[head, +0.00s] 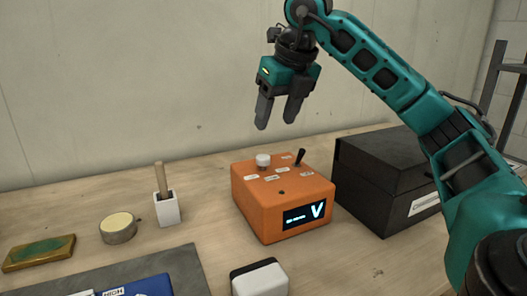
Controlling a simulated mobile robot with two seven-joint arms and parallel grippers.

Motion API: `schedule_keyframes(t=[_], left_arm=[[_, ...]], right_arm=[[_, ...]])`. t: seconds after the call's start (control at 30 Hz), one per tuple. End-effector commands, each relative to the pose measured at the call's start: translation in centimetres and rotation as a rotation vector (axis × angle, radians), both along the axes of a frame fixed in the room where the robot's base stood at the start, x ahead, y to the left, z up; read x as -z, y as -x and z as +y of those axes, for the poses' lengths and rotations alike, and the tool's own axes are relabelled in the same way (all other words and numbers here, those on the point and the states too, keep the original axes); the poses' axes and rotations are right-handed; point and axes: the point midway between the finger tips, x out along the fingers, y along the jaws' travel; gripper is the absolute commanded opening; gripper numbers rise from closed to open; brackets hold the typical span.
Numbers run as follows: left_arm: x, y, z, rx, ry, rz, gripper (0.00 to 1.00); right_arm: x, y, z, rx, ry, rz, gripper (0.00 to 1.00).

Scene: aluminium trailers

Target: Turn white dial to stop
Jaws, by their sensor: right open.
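A white dial (263,160) sits on the top left of an orange box (265,215) on the wooden table. The box has several small labels on top, a black toggle lever (299,158) to the right of the dial, and a dark front display with a glowing "V" shape. My right gripper (277,122) is open and empty, pointing down above the dial and apart from it. My left gripper is not in view.
A black box (385,185) stands close to the right of the orange box. A white holder (167,210) with a wooden stick, a round tin (118,228) and a green-topped block (40,252) are to the left. A white-and-black block (260,279) lies in front.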

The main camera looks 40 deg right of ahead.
Motion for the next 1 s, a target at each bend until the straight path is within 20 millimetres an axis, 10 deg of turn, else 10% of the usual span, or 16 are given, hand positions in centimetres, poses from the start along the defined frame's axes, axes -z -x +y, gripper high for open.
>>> schedule_keyframes(t=[0.43,1.0], left_arm=[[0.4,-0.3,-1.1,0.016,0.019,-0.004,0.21],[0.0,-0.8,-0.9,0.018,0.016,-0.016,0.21]], right_arm=[[8.1,-3.2,-0.6,0.001,0.0,0.003,0.58],[9.2,-3.7,-0.7,0.0,0.0,0.0,0.5]])
